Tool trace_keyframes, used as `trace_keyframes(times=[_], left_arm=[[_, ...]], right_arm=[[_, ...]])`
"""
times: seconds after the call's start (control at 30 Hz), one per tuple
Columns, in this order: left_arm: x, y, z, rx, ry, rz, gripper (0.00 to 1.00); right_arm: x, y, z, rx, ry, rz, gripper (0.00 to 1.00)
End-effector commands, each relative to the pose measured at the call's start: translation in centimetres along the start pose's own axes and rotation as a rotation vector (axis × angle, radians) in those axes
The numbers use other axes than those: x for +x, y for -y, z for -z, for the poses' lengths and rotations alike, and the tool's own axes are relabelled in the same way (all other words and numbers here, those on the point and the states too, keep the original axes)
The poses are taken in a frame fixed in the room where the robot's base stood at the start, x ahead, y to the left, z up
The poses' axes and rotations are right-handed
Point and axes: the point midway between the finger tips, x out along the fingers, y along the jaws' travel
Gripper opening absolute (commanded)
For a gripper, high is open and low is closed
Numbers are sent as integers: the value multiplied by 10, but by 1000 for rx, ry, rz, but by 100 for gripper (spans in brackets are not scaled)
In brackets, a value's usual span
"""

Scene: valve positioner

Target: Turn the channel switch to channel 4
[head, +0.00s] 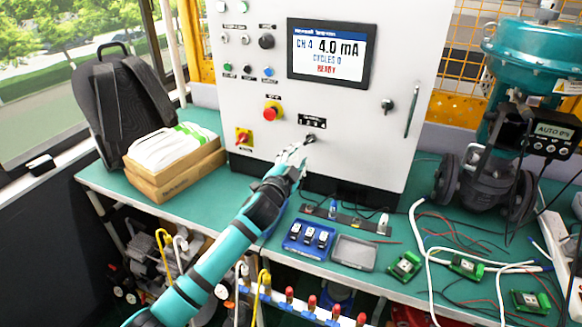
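The grey control panel (350,120) stands on the bench, and its screen (327,55) reads CH 4, 4.0 mA, CYCLES 0, READY. A small dark rotary switch (310,138) sits low on the panel under a black label plate (312,121); I take it for the channel switch. The position its pointer marks is too small to read. My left gripper (297,152) is just below and left of this switch, with its fingertips close to it. I cannot tell whether they touch it or how far apart they are. My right gripper is not in view.
A red emergency button (272,111) and a red-yellow switch (243,137) are left of the gripper. Below lie a blue tray (308,237) and a grey tray (353,252). Boxes (175,163) stand left; a teal valve actuator (535,55) stands right, with loose cables before it.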

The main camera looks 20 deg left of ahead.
Motion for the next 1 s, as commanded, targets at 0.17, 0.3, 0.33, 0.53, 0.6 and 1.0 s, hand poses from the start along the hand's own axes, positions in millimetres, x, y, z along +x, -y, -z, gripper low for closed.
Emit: trace_keyframes(times=[0.17, 0.3, 0.33, 0.53, 0.6, 1.0], left_arm=[[-31, -1, -1, 1, 0, -1, 34], [-44, 0, 0, 1, 1, -1, 34], [-46, 0, 0, 1, 1, -1, 34], [-49, 0, 0, 0, 1, 0, 34], [-49, 0, 0, 0, 1, 0, 34], [-69, -21, -18, -57, 77, -39, 34]], right_arm=[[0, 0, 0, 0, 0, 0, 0], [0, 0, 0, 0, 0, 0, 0], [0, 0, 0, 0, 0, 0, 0], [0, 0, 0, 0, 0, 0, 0], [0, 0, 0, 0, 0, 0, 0], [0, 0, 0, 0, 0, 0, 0]])
